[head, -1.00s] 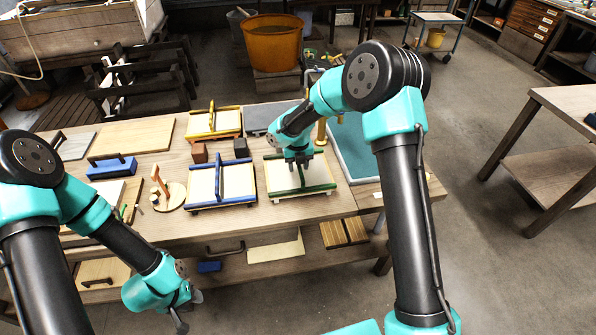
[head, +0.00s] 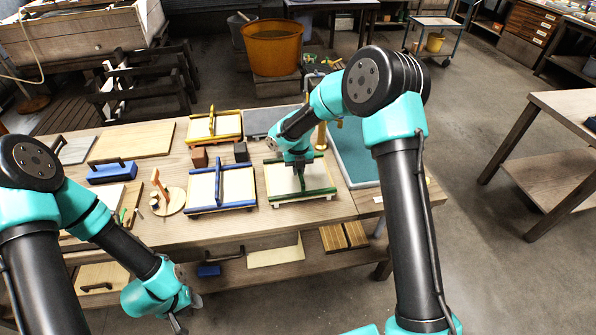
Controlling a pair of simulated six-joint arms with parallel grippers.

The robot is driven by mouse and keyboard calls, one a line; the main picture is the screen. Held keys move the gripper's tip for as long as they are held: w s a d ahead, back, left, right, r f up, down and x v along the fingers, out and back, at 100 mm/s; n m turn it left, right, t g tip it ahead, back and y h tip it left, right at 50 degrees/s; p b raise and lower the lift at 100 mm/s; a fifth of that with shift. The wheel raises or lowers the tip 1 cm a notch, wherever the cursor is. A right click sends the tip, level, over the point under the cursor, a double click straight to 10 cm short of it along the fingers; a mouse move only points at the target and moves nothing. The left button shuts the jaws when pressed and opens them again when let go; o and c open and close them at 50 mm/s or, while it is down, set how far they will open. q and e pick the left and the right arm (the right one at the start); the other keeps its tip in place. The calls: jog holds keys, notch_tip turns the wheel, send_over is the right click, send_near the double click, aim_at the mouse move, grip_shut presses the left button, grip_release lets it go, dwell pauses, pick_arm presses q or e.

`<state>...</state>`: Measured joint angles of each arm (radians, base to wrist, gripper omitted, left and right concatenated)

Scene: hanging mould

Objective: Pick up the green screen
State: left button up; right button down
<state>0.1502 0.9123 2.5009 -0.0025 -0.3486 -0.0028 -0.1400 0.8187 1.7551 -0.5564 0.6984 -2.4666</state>
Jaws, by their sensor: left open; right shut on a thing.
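The green screen (head: 283,183) is a pale panel with green bars along its edges and a green bar across its middle. It lies on the right part of the workbench. My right gripper (head: 299,170) is over it from above and shut on its middle green bar. The gripper hides part of the bar. I cannot tell any gap between the screen and the bench. My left gripper (head: 180,322) is open and empty, low in front of the bench's front edge.
A blue screen (head: 222,188) lies just left of the green one. A yellow screen (head: 214,126) lies behind it. A teal-topped tray (head: 357,155) is at right. A round wooden stand (head: 169,199) is further left.

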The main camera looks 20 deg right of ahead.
jog(key=shift+r, duration=1.6)
jog(key=shift+s+a+r, duration=0.1)
jog(key=shift+s+r, duration=0.05)
jog(key=shift+s, duration=0.15)
jog(key=s+a+r, duration=0.1)
jog(key=s+a, duration=0.3)
jog(key=s, duration=1)
jog(key=shift+s+a+r, duration=0.15)
jog(key=shift+s, duration=0.25)
